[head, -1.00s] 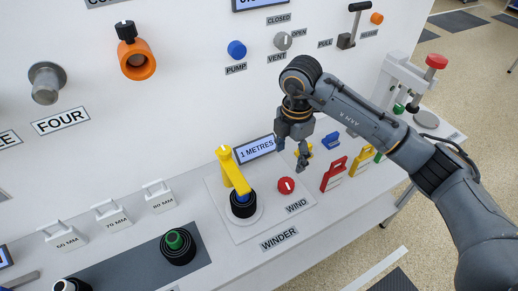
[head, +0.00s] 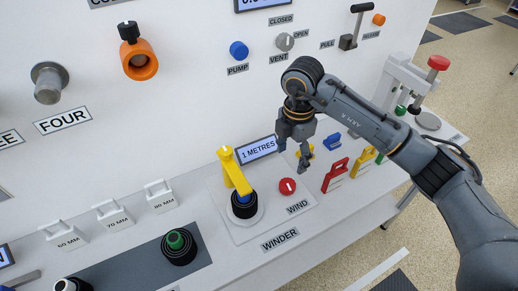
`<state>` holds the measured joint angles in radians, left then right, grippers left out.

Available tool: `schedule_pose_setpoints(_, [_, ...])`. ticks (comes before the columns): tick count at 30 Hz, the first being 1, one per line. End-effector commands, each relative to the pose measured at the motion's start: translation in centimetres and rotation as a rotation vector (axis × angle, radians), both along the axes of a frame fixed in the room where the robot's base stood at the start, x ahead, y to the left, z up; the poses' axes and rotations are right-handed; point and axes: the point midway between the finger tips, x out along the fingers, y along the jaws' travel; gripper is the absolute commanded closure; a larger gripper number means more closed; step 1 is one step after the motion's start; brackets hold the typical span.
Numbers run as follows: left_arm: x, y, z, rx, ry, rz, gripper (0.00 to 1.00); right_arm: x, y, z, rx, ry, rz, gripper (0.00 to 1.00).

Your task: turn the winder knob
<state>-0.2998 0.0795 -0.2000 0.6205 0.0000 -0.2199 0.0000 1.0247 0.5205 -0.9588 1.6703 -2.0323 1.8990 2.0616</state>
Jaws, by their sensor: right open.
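The winder knob is a small round red knob (head: 287,187) with a white mark, on the pale winder plate (head: 240,232) above the WIND label (head: 298,207). My right gripper (head: 304,162) is open and empty, pointing down, a little above and to the right of the red knob in the picture and apart from it. The winder's yellow arm (head: 233,172) rises from a black spool (head: 244,205) to the left of the knob. A display (head: 257,150) behind them reads 1 METRES. My left gripper is not in view.
Red (head: 336,176) and yellow (head: 362,161) tags stand right of the knob, near a blue piece (head: 332,141). A press with a red top (head: 438,63) stands at the far right. The bench front near the WINDER label (head: 280,240) is clear.

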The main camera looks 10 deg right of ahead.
Motion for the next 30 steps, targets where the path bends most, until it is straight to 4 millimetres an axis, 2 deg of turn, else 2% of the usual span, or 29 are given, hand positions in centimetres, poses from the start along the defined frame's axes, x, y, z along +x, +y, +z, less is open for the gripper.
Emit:
schedule_pose_setpoints(8, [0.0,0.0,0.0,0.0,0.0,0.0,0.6,0.0,0.0,0.0,0.0,0.0,0.005,0.34])
schedule_pose_setpoints(13, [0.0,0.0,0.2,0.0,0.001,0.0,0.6,0.0,0.0,0.3,0.0,0.0,0.153,0.34])
schedule_pose_setpoints(17, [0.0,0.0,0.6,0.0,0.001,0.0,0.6,-0.1,0.0,0.7,0.0,0.0,0.429,0.34])
schedule_pose_setpoints(24, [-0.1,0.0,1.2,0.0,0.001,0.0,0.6,-0.2,-0.1,1.3,0.0,0.001,1.024,0.34])
schedule_pose_setpoints(30, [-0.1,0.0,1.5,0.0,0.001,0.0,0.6,-0.2,-0.1,1.7,-0.001,0.001,1.405,0.34])
